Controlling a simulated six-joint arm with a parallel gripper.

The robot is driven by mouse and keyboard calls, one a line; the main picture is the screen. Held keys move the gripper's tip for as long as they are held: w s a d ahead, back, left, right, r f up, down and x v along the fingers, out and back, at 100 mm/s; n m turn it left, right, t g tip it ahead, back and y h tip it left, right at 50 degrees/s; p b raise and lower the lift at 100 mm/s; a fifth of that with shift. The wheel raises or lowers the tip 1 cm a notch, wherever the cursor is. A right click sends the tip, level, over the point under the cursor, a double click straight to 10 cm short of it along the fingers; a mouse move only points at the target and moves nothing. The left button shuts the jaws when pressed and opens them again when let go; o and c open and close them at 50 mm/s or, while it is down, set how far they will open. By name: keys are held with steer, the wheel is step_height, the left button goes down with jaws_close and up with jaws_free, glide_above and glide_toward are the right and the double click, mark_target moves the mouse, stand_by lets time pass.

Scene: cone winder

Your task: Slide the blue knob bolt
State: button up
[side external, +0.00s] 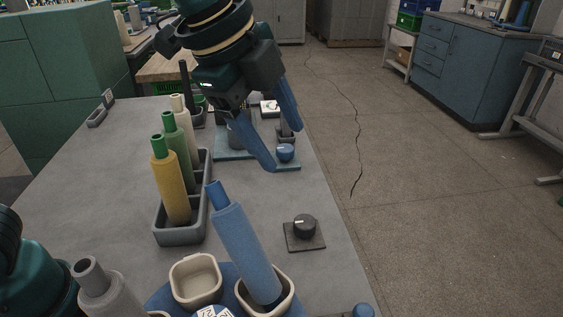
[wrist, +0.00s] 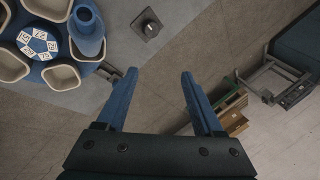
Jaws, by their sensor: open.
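A round blue knob (side external: 285,152) sits on a small teal plate near the table's right edge in the side view. A second blue knob (side external: 363,311) shows at the bottom of that view, beside the blue carousel and cut by the frame edge. I cannot tell which one is the bolt's knob. My gripper (wrist: 161,77) is open and empty, its two blue fingers spread apart. In the side view it hangs above the table, fingertips overlapping the area around the far knob. In the wrist view bare floor shows between the fingers; a dark bar (wrist: 112,72) lies left of the left fingertip.
The blue carousel (wrist: 37,36) carries cream cups, one holding a leaning blue bobbin (side external: 245,245). A grey rack (side external: 180,236) holds yellow, green and cream bobbins. A black dial (side external: 304,225) stands near the right edge. Open floor lies beyond.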

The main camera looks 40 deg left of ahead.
steer(key=d+f+m+g, duration=0.1)
steer(key=d+f+m, duration=0.45)
steer(key=d, duration=0.45)
steer(key=m+g, duration=0.2)
glide_toward(364, 310)
steer(key=shift+n+y, duration=0.25)
steer(key=shift+y, duration=0.05)
steer(key=f, duration=0.3)
steer(key=d+f, duration=0.1)
steer(key=f, duration=0.1)
steer(key=shift+w, duration=0.35)
steer(key=shift+w+d+f, duration=0.1)
steer(key=shift+w+f, duration=0.05)
steer(key=shift+f, duration=1)
steer(key=shift+w+d+f, duration=0.15)
steer(key=shift+w+f, duration=0.05)
steer(key=shift+f, duration=1)
steer(key=shift+c, duration=0.3)
jaws_close()
steer(key=shift+r, duration=0.1)
